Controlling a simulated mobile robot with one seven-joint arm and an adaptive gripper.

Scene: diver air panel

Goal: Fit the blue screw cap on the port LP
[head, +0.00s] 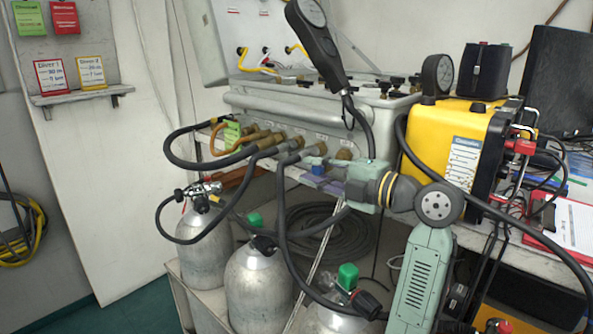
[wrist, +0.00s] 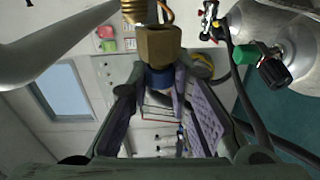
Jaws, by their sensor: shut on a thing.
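My gripper (head: 318,171) reaches in from the right to the row of brass ports on the panel front in the head view. Its purple-padded fingers are shut on the blue screw cap (wrist: 158,79). In the wrist view the cap lies between the fingertips, right at the end of a brass hex fitting (wrist: 158,46). Cap and fitting look lined up and at or near contact; I cannot tell whether the threads are engaged. In the head view the fingers mostly hide the cap. The labels above the ports are too small to read, so I cannot confirm which is LP.
Hoses run from neighbouring brass ports (head: 293,145) close to my gripper. Gas cylinders (head: 256,285) with green-knobbed valves stand below. A hand-held gauge (head: 318,45) rises above the panel. A yellow case (head: 438,137) stands on the bench to the right.

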